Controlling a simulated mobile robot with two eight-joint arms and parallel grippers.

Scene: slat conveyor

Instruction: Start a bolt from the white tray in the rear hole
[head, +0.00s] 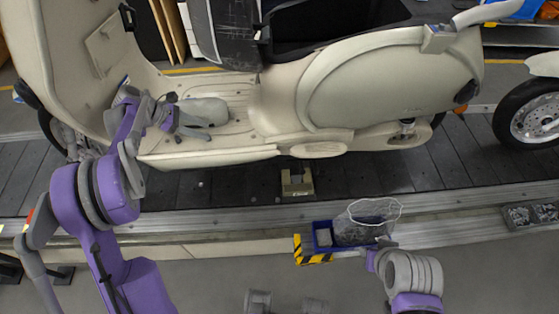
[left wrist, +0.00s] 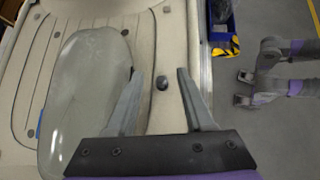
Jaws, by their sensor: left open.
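My left gripper (left wrist: 157,75) is open over the cream footboard (left wrist: 60,30) of the scooter. In the left wrist view a small dark bolt-like piece (left wrist: 162,83) stands on the footboard between the fingertips, apart from both. I cannot tell whether it sits in a hole. Other dark round spots dot the footboard. In the head view my left gripper (head: 178,120) is low over the footboard. My right gripper (head: 382,246) is by a white-rimmed mesh-like container (head: 372,212); its fingers are unclear. No tray is clearly recognisable as the white tray.
A smooth grey oval piece (head: 203,112) lies on the footboard beside my left gripper. A blue bin (head: 322,236) hangs at the conveyor edge above yellow-black stripes. A two-part tray of small parts (head: 530,215) is at the far right. The scooter stands on dark slats (head: 230,187).

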